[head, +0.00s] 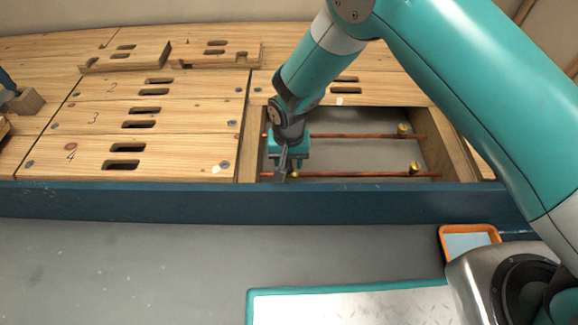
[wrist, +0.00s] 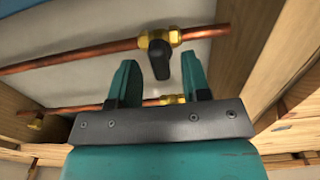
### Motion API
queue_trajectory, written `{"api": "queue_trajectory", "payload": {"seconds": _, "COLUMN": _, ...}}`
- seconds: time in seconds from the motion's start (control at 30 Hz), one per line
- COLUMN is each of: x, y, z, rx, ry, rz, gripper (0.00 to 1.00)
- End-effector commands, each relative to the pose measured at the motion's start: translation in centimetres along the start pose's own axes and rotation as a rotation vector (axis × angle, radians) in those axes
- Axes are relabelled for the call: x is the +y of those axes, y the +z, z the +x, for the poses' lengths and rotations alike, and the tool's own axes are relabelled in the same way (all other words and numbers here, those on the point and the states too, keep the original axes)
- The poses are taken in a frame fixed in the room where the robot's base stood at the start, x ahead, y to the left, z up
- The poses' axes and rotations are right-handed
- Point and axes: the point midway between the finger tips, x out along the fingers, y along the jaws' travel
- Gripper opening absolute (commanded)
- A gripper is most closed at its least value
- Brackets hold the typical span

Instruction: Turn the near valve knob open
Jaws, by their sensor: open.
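The near valve is brass (wrist: 147,40) on a copper pipe across the top of the wrist view. Its black knob (wrist: 161,66) points across the pipe, toward the bottom of that view. My gripper (wrist: 159,62) is open, and the knob appears between its two teal fingertips; I cannot tell whether they touch it. In the head view my gripper (head: 284,173) is down in the floor opening, at the left end of the near copper pipe (head: 345,174), and hides most of the valve. A second brass valve (wrist: 172,99) sits on the far pipe, partly hidden behind my gripper.
Wooden joists (head: 250,148) bound the opening; one (wrist: 258,60) stands close on the right in the wrist view. Brass fittings (head: 414,168) sit at the pipes' right ends. A blue beam (head: 150,200) runs along the front. Loose boards (head: 215,54) lie at the back.

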Motion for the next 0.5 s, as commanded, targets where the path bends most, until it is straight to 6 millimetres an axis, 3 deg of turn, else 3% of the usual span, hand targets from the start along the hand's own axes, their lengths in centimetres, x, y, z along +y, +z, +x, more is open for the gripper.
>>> {"api": "queue_trajectory", "payload": {"seconds": 0.37, "x": 0.00, "y": 0.01, "z": 0.63, "rx": 0.000, "ry": 0.000, "rz": 0.000, "gripper": 0.44}}
{"api": "queue_trajectory", "payload": {"seconds": 0.5, "x": 0.00, "y": 0.02, "z": 0.62, "rx": 0.000, "ry": 0.000, "rz": 0.000, "gripper": 0.14}}
